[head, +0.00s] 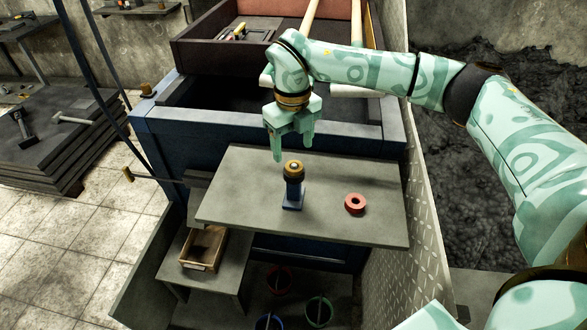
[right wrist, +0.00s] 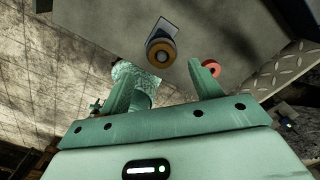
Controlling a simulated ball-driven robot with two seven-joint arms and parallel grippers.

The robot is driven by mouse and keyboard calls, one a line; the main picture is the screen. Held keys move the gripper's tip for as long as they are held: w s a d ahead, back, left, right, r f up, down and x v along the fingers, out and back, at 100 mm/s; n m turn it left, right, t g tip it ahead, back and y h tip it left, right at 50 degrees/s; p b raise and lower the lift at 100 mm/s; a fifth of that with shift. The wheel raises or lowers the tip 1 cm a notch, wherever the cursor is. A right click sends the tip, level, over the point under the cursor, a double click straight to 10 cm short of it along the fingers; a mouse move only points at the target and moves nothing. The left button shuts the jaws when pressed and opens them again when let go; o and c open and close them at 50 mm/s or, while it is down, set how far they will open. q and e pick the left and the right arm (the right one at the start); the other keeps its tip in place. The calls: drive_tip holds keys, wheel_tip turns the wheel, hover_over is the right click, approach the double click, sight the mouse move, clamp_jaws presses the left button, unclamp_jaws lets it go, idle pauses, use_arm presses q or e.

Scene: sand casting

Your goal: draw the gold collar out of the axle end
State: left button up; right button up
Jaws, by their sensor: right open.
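The gold collar (head: 293,168) sits at the top of a small blue upright stand (head: 293,194) on the grey table. My left gripper is out of view.
A red ring (head: 355,204) lies on the grey table (head: 240,200) right of the stand. The blue bench frame (head: 160,133) rises behind. A wooden tray (head: 204,247) sits on a lower shelf at left. The table left of the stand is clear.

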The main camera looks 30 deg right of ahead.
sight(294, 164)
wheel_tip(294, 164, down, 5)
drive_tip(key=shift+d+f+b, duration=0.15)
drive_tip(key=shift+f+b, duration=0.05)
drive_tip(key=shift+b, duration=0.45)
drive_tip(key=c, duration=1)
drive_tip(key=shift+c, duration=0.2)
drive_tip(key=shift+r, duration=0.1)
drive_tip(key=shift+w+r, duration=0.1)
drive_tip(key=shift+r, duration=0.45)
wheel_tip(294, 164, up, 3)
drive_tip(key=shift+f+p, duration=0.2)
drive_tip(key=shift+p, duration=0.4)
drive_tip(key=s+a+r+p, duration=0.1)
drive_tip(key=s+r+p, duration=0.4)
drive_tip(key=s+r, duration=0.7)
drive_tip(key=shift+s+a+r, duration=0.15)
drive_tip(key=shift+s+a, duration=0.25)
drive_tip(key=shift+s, duration=0.65)
